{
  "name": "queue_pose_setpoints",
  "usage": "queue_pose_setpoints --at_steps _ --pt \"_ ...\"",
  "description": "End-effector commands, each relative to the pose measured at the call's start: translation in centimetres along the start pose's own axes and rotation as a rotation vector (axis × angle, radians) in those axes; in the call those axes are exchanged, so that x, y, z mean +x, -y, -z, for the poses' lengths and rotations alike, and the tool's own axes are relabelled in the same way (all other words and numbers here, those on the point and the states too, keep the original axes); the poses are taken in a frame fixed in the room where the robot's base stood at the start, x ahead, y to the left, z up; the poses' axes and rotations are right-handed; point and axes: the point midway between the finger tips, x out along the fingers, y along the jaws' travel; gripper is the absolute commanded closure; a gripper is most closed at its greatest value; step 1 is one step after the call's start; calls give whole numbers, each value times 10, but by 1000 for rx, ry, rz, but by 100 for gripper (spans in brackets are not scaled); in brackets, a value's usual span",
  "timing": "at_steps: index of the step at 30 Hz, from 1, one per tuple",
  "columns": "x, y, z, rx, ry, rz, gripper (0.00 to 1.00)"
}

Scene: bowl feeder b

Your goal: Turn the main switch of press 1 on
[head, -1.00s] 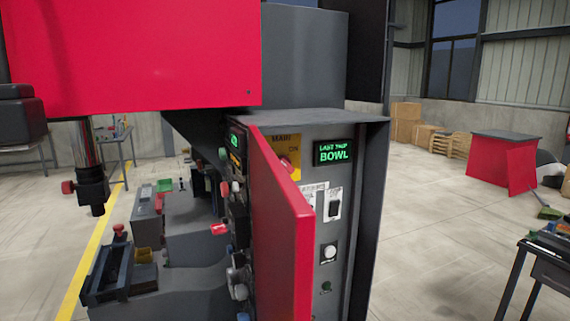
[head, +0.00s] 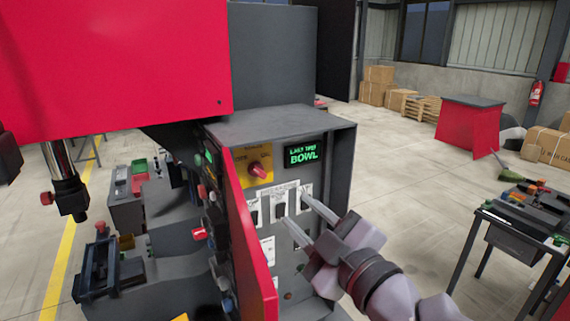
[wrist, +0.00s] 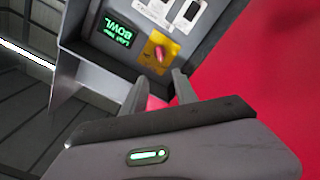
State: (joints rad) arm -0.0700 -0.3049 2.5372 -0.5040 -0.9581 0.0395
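The main switch (head: 257,171) is a red knob on a yellow plate (head: 262,154), high on the grey control panel of the press. Its handle slants in the head view; I cannot tell its exact setting from the small lettering. The knob also shows in the wrist view (wrist: 159,53), beyond my fingertips. My gripper (head: 294,209) is open and empty, in front of the panel, lower and to the right of the knob in the head view. Its fingers are apart from the knob. In the wrist view my gripper (wrist: 163,88) points towards the yellow plate.
A red door (head: 247,235) stands open at the panel's left edge, close to the knob. A green-lit display (head: 301,155) reads "BOWL". Black switches (head: 279,206) sit below the knob. A table with parts (head: 520,222) stands to the right.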

Motion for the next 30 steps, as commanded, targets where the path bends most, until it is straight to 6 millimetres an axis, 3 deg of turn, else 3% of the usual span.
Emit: queue_pose_setpoints --at_steps 12,15,21,30 --pt "121 1 -1 3 3 0 65" --pt "142 0 -1 2 3 -1 65" --pt "160 0 -2 3 4 -3 65" --pt "162 0 -2 3 4 -3 67"
